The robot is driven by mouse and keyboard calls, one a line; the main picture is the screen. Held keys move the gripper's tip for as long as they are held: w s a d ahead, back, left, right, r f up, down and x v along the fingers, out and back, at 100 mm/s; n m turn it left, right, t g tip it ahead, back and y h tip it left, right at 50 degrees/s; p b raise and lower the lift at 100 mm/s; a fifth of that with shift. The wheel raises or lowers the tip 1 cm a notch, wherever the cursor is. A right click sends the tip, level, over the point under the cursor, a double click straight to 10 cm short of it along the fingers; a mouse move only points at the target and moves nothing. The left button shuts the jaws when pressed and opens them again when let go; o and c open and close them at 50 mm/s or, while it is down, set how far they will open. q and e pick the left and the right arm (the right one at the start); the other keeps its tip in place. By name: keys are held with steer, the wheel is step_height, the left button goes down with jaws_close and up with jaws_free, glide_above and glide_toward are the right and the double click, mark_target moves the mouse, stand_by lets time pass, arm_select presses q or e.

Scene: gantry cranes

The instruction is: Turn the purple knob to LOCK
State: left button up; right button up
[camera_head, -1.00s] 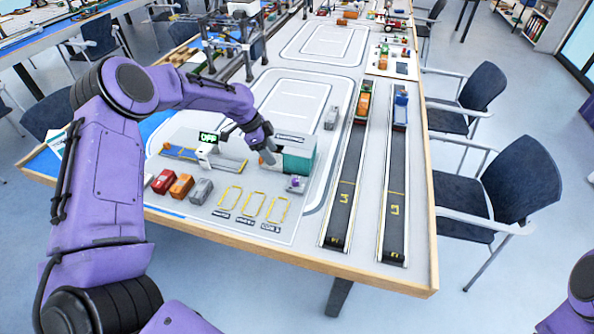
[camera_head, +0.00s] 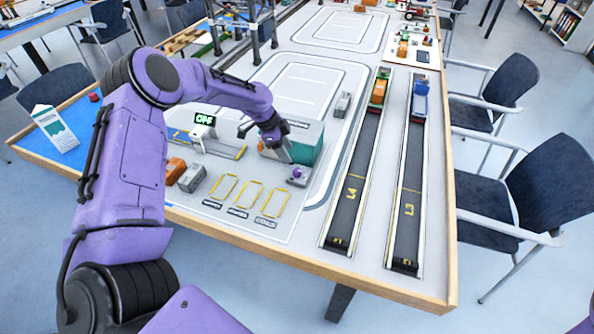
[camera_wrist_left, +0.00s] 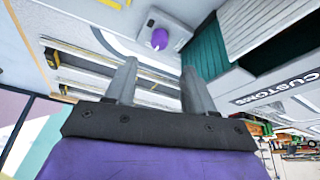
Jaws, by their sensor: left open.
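The purple knob (camera_head: 297,173) sits on a small grey box at the front right of the customs station on the table. It also shows in the left wrist view (camera_wrist_left: 160,39), beyond the fingertips and between their lines. My left gripper (camera_head: 287,156) is just behind and left of the knob, beside the teal-sided customs building (camera_head: 306,144). In the left wrist view my left gripper (camera_wrist_left: 158,75) has its two grey fingers apart with nothing between them. I cannot read any LOCK marking by the knob. My right gripper is out of view.
A small sign (camera_head: 205,119) stands left of the building. Orange and grey toy vehicles (camera_head: 192,178) stand at the left, partly by my arm. Yellow-outlined bays (camera_head: 240,192) in front are empty. Two dark lanes (camera_head: 350,190) run along the right.

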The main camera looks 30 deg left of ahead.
mark_target(298, 170)
arm_select(q)
steer(key=p+x, duration=0.1)
steer(key=x, duration=0.8)
steer(key=shift+d, duration=0.1)
steer(key=shift+r, duration=0.1)
jaws_close()
